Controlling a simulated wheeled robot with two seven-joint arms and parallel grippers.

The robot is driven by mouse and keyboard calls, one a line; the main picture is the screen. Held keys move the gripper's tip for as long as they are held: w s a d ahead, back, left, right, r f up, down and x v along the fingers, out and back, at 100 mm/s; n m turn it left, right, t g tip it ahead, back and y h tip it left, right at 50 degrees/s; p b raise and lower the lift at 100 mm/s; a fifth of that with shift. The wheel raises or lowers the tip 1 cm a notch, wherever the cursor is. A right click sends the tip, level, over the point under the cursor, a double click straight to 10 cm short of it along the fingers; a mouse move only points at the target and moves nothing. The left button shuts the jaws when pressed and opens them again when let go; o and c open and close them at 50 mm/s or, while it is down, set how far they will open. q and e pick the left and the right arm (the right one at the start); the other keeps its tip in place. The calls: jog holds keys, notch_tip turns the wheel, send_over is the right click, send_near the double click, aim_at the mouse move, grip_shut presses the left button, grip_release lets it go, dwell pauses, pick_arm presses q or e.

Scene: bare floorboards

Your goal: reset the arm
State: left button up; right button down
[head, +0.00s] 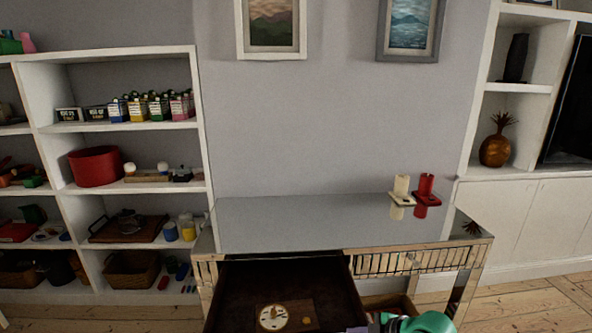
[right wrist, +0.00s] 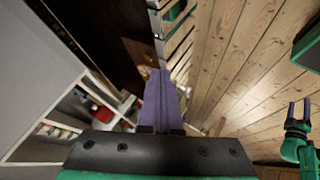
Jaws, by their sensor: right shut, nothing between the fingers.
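My right gripper (right wrist: 160,98) is shut and empty in the right wrist view, its purple fingers together beside the dark open drawer. In the head view, part of my right arm and gripper (head: 374,321) shows at the bottom edge, at the right front corner of the drawer (head: 290,275). My left gripper (right wrist: 298,112) shows at the right edge of the right wrist view, over the floorboards, with its two purple fingers apart and nothing seen between them. It is not in the head view.
A mirrored table (head: 300,225) stands against the wall with its left drawer pulled out. A round clock-like thing (head: 273,317) lies inside. A filled shelf (head: 130,55) is at left.

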jog(key=s+a+f+m+g, duration=0.1)
jog(key=s+a+f+m, duration=0.1)
jog(key=s+a+m, duration=0.35)
jog(key=s+d+m+g+h, duration=0.1)
jog(key=s+d+m+h, duration=0.2)
jog(key=s+d+m, duration=0.35)
jog(key=s+d+m+g+h, duration=0.1)
jog(key=s+d+m+h, duration=0.25)
jog(key=s+d, duration=0.6)
jog(key=s+a+f+g, duration=0.1)
jog(key=s+f, duration=0.1)
jog(key=f, duration=1)
jog(key=s+a+f, duration=0.1)
jog(key=s+f, duration=0.2)
jog(key=f, duration=0.9)
pick_arm(q)
jog(key=shift+w+a, duration=0.35)
jog(key=shift+w, duration=0.1)
pick_arm(e)
jog(key=s+d+f+g, duration=0.1)
jog(key=s+d+f, duration=0.1)
jog(key=s+f, duration=1.2)
jog(key=shift+s+d+g, duration=0.3)
jog(key=shift+s, duration=0.65)
